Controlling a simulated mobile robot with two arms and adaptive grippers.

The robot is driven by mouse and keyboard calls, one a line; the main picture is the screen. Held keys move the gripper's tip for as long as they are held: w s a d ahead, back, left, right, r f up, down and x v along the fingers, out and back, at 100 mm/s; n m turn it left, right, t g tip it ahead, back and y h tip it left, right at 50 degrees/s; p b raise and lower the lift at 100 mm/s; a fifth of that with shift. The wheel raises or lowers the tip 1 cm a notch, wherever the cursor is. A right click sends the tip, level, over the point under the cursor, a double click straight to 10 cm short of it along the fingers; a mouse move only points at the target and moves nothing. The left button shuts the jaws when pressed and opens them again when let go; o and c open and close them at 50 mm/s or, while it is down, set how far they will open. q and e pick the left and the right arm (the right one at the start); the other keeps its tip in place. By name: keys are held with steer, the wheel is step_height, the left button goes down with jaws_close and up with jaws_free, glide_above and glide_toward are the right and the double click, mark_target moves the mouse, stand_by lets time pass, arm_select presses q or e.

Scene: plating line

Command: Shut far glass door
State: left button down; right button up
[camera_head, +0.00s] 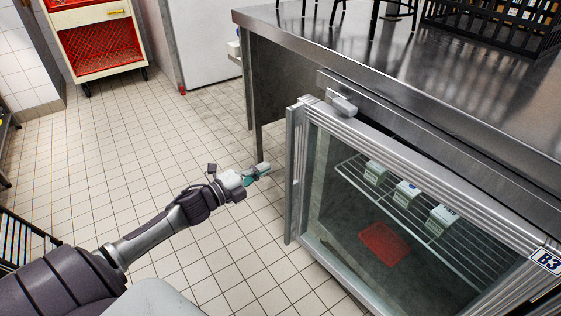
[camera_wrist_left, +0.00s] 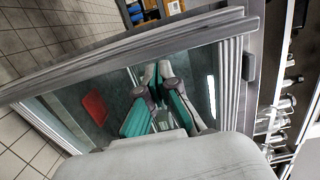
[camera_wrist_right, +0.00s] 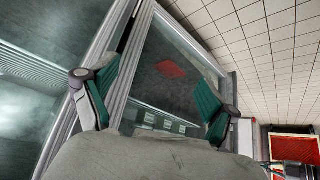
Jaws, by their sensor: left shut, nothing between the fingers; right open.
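Through the glass I see cartons on a wire shelf and a red item (camera_head: 384,243). My left gripper (camera_head: 262,170) is shut and empty, just left of the door's left edge. In the left wrist view its fingers (camera_wrist_left: 157,75) overlap the glass; contact is unclear. My right gripper (camera_wrist_right: 152,100) is open and empty, facing a framed glass pane; it is outside the head view.
The steel counter (camera_head: 300,30) carries a black crate (camera_head: 490,25) and dark racks. A label B3 (camera_head: 545,261) is at the door's right end. A cream cart with red panels (camera_head: 104,48) stands at the back left. The tiled floor (camera_head: 150,130) left of the counter is clear.

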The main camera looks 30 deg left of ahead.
mark_target(287, 155)
arm_select(q)
steer(key=b+x, duration=0.1)
steer(key=x, duration=0.4)
steer(key=shift+w+d, duration=0.1)
steer(key=shift+w, duration=0.15)
steer(key=shift+w+d, duration=0.2)
steer(key=shift+w, duration=0.4)
arm_select(e)
steer(key=w+a+r+t+y, duration=0.1)
steer(key=w+a+r+t, duration=0.1)
steer(key=w+r+t, duration=0.2)
steer(key=shift+w, duration=0.9)
arm_select(q)
steer(key=shift+w, duration=0.1)
